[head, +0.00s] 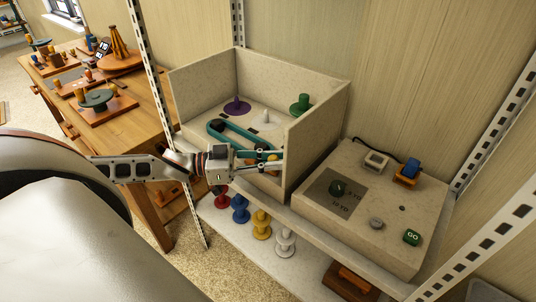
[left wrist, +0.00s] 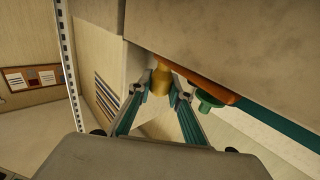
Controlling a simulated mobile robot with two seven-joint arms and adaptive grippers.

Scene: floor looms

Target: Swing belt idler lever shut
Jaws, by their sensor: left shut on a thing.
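My left gripper (head: 274,160) reaches into the open-fronted beige box (head: 317,135) from the left. It is shut on a yellow knob (left wrist: 161,78), with one finger on each side in the left wrist view. The knob sits at the end of an orange lever (left wrist: 200,84). A teal belt (head: 234,125) loops across the box floor, partly hidden behind my gripper. The belt's edge also shows beyond the lever in the left wrist view (left wrist: 275,132), with a green round part (left wrist: 208,101) beside the lever. My right gripper is not in view.
The box holds a purple spool (head: 236,106), white cone (head: 264,117) and green spool (head: 301,104). A control box (head: 375,230) with dial and GO button (head: 412,237) stands right. Several coloured spools stand on the lower shelf (head: 240,234). A wooden workbench (head: 150,100) is left.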

